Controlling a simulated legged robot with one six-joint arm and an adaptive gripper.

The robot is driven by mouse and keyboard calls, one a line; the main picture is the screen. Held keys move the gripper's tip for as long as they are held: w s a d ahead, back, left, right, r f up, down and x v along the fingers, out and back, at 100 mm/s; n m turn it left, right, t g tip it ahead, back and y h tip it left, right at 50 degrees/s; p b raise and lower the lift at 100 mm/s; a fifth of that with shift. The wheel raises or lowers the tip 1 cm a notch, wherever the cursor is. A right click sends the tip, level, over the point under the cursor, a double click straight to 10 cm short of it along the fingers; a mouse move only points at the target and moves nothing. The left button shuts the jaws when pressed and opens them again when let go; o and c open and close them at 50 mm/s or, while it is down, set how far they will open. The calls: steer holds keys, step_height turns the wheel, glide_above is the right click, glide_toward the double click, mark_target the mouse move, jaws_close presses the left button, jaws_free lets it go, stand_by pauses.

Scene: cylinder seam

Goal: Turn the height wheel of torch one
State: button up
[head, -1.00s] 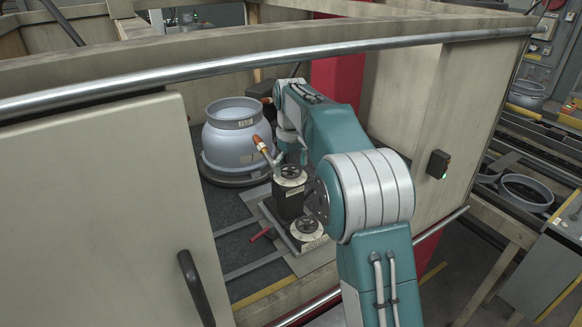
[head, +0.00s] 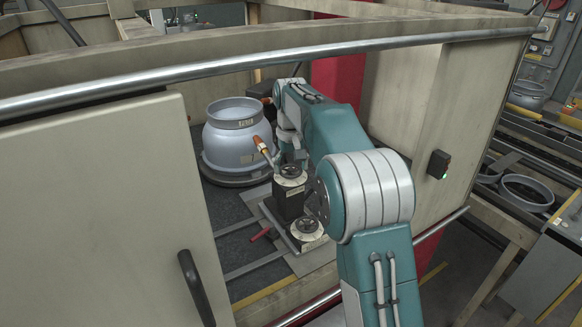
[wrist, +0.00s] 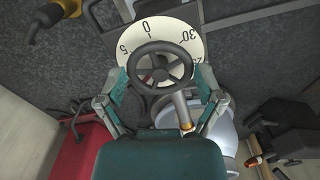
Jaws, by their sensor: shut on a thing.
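A dark handwheel (wrist: 160,68) with three spokes fills the middle of the wrist view. Behind it is a white dial (wrist: 148,27) reading 5, 0, 30 and partly 25, with 0 near the top. My gripper (wrist: 162,86) has its two fingers on opposite sides of the wheel and is shut on its rim. A torch with an orange tip (head: 260,145) is left of my arm there.
A grey flanged cylinder (head: 236,137) stands on a dark round base left of my arm. The pale cabinet door (head: 100,210) and the metal rail (head: 250,66) border the opening. A wooden side wall (head: 458,110) with a switch box (head: 438,164) stands to the right.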

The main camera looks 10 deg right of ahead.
mark_target(289, 170)
steer(key=m, duration=0.5)
steer(key=shift+a+f, duration=0.15)
steer(key=shift+f, duration=0.05)
stand_by(0.5)
steer(key=o, duration=0.9)
steer(key=shift+c, duration=0.2)
steer(key=shift+r, duration=0.1)
step_height(289, 170, up, 12)
steer(key=shift+a, duration=0.15)
